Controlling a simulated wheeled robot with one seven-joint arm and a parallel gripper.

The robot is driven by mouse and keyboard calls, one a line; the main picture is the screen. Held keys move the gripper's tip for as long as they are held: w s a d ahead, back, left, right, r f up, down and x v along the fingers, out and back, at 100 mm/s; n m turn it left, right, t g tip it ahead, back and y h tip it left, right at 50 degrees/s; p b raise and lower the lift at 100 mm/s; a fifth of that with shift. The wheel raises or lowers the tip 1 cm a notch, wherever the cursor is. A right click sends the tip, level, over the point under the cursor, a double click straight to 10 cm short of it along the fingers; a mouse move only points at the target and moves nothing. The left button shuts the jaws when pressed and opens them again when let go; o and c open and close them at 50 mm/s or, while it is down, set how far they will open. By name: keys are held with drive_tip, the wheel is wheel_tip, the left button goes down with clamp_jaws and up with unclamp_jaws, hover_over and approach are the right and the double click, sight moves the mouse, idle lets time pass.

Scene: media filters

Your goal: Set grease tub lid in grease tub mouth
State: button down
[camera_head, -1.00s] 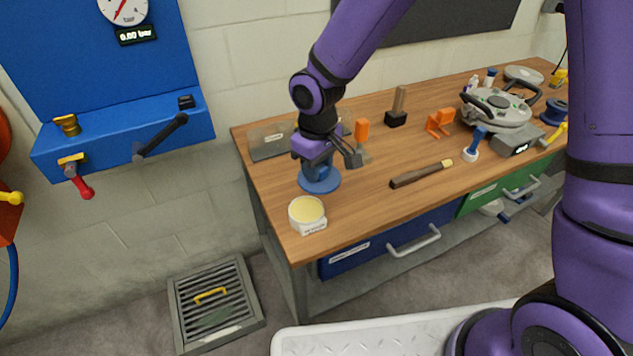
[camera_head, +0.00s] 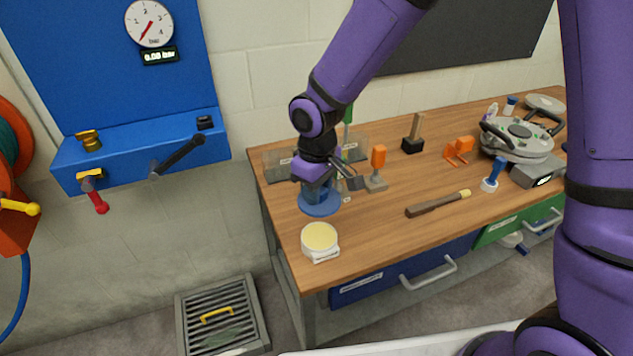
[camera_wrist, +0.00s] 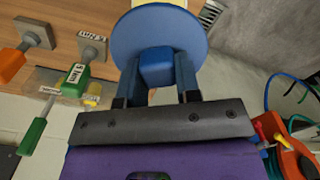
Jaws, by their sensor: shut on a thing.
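The grease tub lid (camera_head: 320,207) is a blue disc with a block-shaped knob. My gripper (camera_head: 318,190) is shut on that knob, and the wrist view shows the two fingers (camera_wrist: 158,82) on either side of it with the lid's disc (camera_wrist: 158,28) beyond. The grease tub (camera_head: 320,240) is a white round tub with pale yellow grease in its open mouth. It stands at the near left corner of the workbench. The lid is behind the tub in the head view, apart from its mouth. Its height above the bench is hard to tell.
On the workbench (camera_head: 375,225), an orange-handled tool (camera_head: 378,160) stands close right of my gripper. A wooden-handled tool (camera_head: 438,204) lies farther right. A blue wall panel (camera_head: 120,150) with valves is left, above a floor grate (camera_head: 222,325). Bench around the tub's right is clear.

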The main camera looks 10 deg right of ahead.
hover_over(317, 235)
drive_tip(key=shift+f, duration=4.8)
drive_tip(key=shift+f, duration=0.95)
drive_tip(key=c, duration=0.7)
unclamp_jaws()
drive_tip(key=shift+c, duration=0.2)
drive_tip(key=shift+r, duration=0.1)
